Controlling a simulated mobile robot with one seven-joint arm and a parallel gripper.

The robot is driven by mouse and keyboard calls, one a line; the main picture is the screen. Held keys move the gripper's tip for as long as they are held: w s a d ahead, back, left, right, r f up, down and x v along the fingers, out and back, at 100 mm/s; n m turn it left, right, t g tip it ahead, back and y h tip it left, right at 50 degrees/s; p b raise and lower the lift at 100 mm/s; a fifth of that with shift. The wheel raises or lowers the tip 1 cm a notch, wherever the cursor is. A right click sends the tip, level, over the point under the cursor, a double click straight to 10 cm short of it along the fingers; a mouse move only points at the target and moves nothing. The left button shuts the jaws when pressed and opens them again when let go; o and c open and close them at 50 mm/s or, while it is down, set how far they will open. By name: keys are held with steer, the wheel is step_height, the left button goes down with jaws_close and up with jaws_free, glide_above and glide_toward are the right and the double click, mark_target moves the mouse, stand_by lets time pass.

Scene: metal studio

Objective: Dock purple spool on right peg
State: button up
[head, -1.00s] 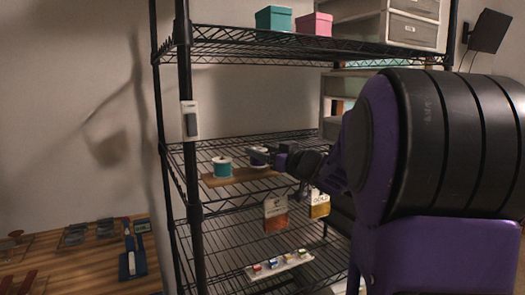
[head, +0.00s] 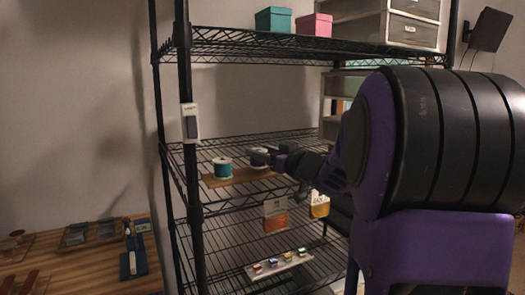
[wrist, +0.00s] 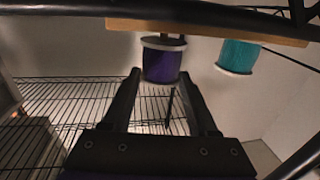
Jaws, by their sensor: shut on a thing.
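The purple spool (head: 258,157) has pale flanges and is at the right end of a wooden board (head: 213,182) on the middle wire shelf. My gripper (head: 268,156) reaches it from the right and is shut on it. In the wrist view, which looks upside down, the purple spool (wrist: 163,62) is at the fingertips. A short dark post (wrist: 165,35) shows between its flange and the board (wrist: 215,33). I cannot tell whether the spool is around this post. A teal spool (head: 222,168) stands upright at the board's left end.
The upper wire shelf holds a teal box (head: 273,20), a pink box (head: 313,25) and a drawer unit (head: 413,25). A black rack post (head: 188,150) stands left of the board. Cards (head: 276,214) hang below the shelf. A tray of small blocks (head: 280,263) lies lower.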

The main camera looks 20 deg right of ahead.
steer(key=shift+f+b, duration=0.4)
steer(key=shift+f, duration=0.2)
stand_by(0.3)
steer(key=o, duration=1.1)
steer(key=shift+c, duration=0.2)
steer(key=shift+s, duration=0.1)
steer(key=p+v, duration=0.2)
steer(key=v, duration=0.9)
steer(key=shift+p, duration=0.4)
